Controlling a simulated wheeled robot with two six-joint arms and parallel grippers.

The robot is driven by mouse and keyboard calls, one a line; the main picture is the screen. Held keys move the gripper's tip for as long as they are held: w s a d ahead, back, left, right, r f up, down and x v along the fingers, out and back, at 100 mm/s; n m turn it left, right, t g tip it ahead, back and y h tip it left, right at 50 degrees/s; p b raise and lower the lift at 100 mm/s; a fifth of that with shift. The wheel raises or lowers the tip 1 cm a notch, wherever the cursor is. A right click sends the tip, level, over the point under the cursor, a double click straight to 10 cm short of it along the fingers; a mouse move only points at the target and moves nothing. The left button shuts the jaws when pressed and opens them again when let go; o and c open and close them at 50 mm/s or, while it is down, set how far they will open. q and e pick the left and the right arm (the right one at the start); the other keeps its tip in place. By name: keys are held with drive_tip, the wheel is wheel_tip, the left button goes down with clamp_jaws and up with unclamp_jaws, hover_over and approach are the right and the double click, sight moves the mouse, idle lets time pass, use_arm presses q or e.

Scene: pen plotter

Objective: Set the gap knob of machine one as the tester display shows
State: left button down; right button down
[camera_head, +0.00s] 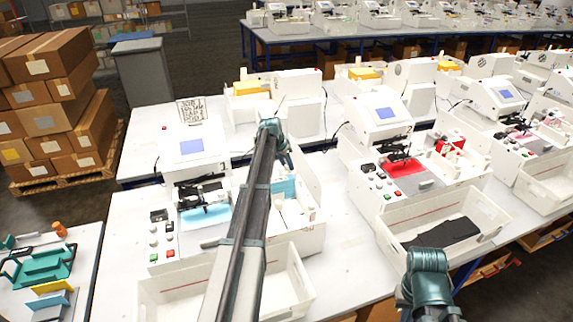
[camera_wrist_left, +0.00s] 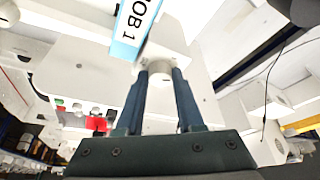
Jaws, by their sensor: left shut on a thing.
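Machine one (camera_head: 183,150) is the white plotter at the left, with a blue screen and a light blue bed. My left gripper (camera_wrist_left: 160,72) shows in the left wrist view with its two blue fingers around a white round knob (camera_wrist_left: 160,66), shut on it. A light blue label reading JOB 1 (camera_wrist_left: 135,22) is just above the knob. My right gripper's fingers are not visible.
A second plotter with a red bed (camera_head: 407,168) stands at the right, with a white bin (camera_head: 480,240) holding a dark item before it. An empty-looking white bin (camera_head: 290,285) is below my left arm. Stacked cartons (camera_head: 50,100) stand at the far left.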

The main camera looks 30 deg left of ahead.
use_arm(q)
drive_tip(key=n, duration=0.1)
drive_tip(key=n+y, duration=0.1)
drive_tip(key=n, duration=0.1)
drive_tip(key=shift+d+n, duration=0.2)
drive_tip(key=shift+n, duration=0.1)
drive_tip(key=shift+d+n+g+y, duration=0.15)
drive_tip(key=shift+n+y, duration=0.4)
drive_tip(key=shift+n, duration=0.75)
drive_tip(key=shift+a+n+g+y, duration=0.1)
drive_tip(key=shift+n+g+y, duration=0.3)
drive_tip(key=shift+n, duration=0.9)
drive_tip(key=shift+y, duration=0.25)
drive_tip(key=c, duration=0.5)
unclamp_jaws()
drive_tip(key=shift+c, duration=0.2)
